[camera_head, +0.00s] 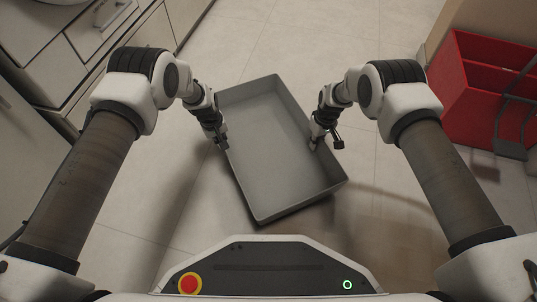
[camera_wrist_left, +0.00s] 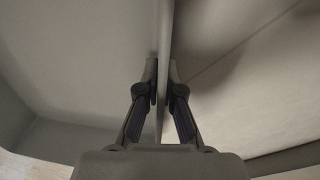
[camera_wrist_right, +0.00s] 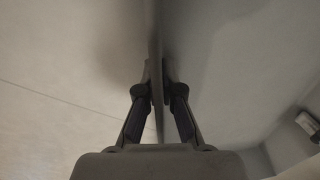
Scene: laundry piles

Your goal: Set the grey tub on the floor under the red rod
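The grey tub (camera_head: 270,150) is an empty rectangular box, turned at an angle in the head view, between my two arms. My left gripper (camera_head: 222,142) is at its left wall; in the left wrist view the fingers (camera_wrist_left: 163,85) close on both sides of the tub wall (camera_wrist_left: 165,35). My right gripper (camera_head: 316,142) is at the right wall; in the right wrist view its fingers (camera_wrist_right: 154,85) pinch the wall (camera_wrist_right: 155,35). The tub appears held above the floor, with shadow beside it. No red rod shows in any view.
A red bin (camera_head: 480,95) stands at the right, with a dark metal frame (camera_head: 515,120) beside it. Cabinets with drawers (camera_head: 70,50) line the left. The tiled floor (camera_head: 310,35) beyond the tub is clear.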

